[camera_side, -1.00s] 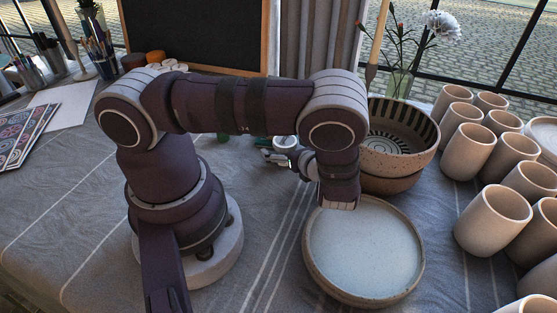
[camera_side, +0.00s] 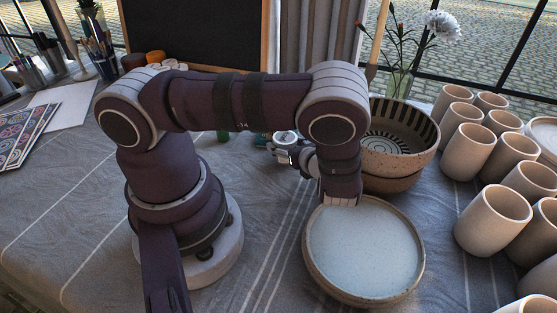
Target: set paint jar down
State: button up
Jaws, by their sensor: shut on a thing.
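A small round paint jar (camera_side: 285,137) with a pale top shows just behind my forearm, near the middle of the cloth-covered table. My gripper (camera_side: 284,150) is at its near side and is shut on it. The fingers are small and partly hidden by my wrist, so the exact grip is unclear. I cannot tell whether the jar's base touches the cloth. The pale blue plate (camera_side: 365,250) with a brown rim lies on the table, to the right of and nearer than the jar.
Stacked striped bowls (camera_side: 402,140) stand right of my wrist, behind the plate. Several clay cups (camera_side: 492,220) crowd the right side. A small green object (camera_side: 222,136) sits left of the jar, partly hidden by my arm. A blackboard (camera_side: 195,35) stands behind.

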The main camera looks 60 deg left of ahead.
jog(key=r, duration=0.8)
jog(key=shift+w+a+r, duration=0.15)
jog(key=shift+a+r, duration=0.2)
jog(key=shift+a, duration=0.05)
jog(key=w+a+n+g, duration=0.1)
jog(key=w+a, duration=0.2)
jog(key=a, duration=0.5)
jog(key=shift+w+a+f, duration=0.15)
jog(key=shift+a+f, duration=0.2)
jog(key=w+a+r, duration=0.1)
jog(key=w+a, duration=0.1)
jog(key=a, duration=0.7)
jog(key=shift+m+t, duration=0.5)
jog(key=f, duration=0.6)
jog(key=a+f, duration=0.1)
jog(key=f, duration=0.2)
jog(key=shift+a+f, duration=0.1)
jog(key=shift+f, duration=0.15)
jog(key=shift+f, duration=0.15)
jog(key=o, duration=1.2)
